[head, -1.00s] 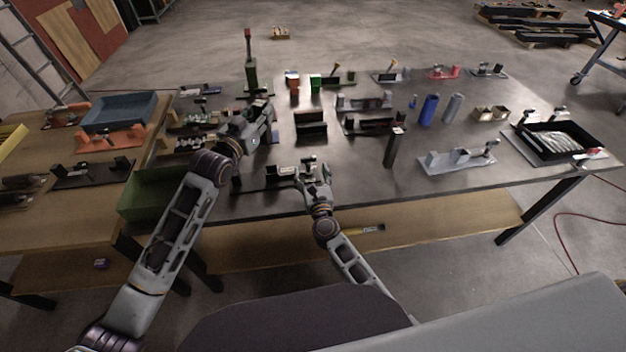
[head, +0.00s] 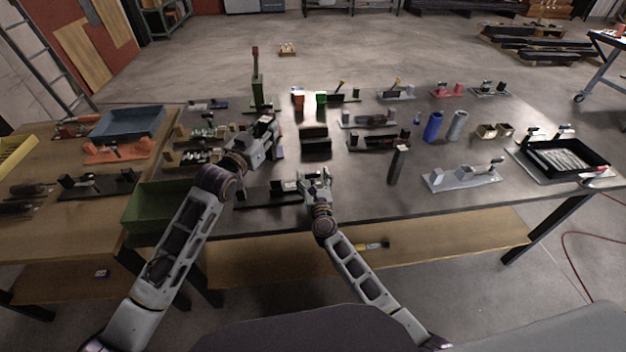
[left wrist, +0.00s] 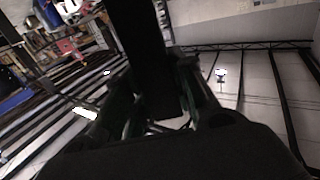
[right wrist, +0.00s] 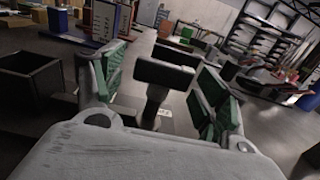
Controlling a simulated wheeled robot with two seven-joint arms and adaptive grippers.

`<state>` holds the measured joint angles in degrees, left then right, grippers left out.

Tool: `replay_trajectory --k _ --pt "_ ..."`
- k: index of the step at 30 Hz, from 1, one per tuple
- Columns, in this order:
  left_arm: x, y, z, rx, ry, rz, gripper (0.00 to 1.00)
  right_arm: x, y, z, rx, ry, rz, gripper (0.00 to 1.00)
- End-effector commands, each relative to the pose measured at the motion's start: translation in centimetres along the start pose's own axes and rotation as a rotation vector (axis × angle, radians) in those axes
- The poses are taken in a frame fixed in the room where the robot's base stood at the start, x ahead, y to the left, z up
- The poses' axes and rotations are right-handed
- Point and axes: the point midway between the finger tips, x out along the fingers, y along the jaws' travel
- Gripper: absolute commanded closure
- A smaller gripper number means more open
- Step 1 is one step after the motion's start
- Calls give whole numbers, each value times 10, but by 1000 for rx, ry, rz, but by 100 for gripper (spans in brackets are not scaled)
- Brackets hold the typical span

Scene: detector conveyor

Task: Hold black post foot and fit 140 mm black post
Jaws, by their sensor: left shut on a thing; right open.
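My left gripper (head: 271,130) is shut on a long black bar, which looks like the black post (left wrist: 138,45), above the left half of the dark table. In the left wrist view, the post runs from the top edge down between the fingers; its far end is out of view. My right gripper (head: 314,176) is open, low near the table's front edge. In the right wrist view, a black T-shaped piece (right wrist: 165,75) stands between its spread green-padded fingers, apparently apart from both. It may be the black post foot; I cannot tell for certain.
A tall black upright (head: 396,166) stands right of my right gripper, near a grey fixture (head: 462,178). A green bin (head: 160,207) is at the left front. A black open box (head: 316,143) stands behind my right gripper. Bare table lies between that gripper and the upright.

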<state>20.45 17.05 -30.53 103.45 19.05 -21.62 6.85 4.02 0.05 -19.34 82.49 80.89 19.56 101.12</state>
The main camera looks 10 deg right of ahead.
Motion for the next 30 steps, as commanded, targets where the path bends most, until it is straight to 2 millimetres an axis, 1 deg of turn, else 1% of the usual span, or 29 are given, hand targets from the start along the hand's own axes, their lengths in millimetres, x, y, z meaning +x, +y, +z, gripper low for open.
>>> replay_trajectory --k 5,8,22,23,30 --pt "0 0 -1 0 2 0 100 0 0 0 0 0 0 27" --pt "0 0 -1 0 2 0 100 0 0 0 0 0 0 38" --pt "0 0 -1 0 2 0 100 0 0 0 0 0 0 99" --pt "0 0 -1 0 2 0 100 0 0 0 0 0 0 100" --pt "0 0 1 0 2 -5 100 0 0 0 0 0 0 100"
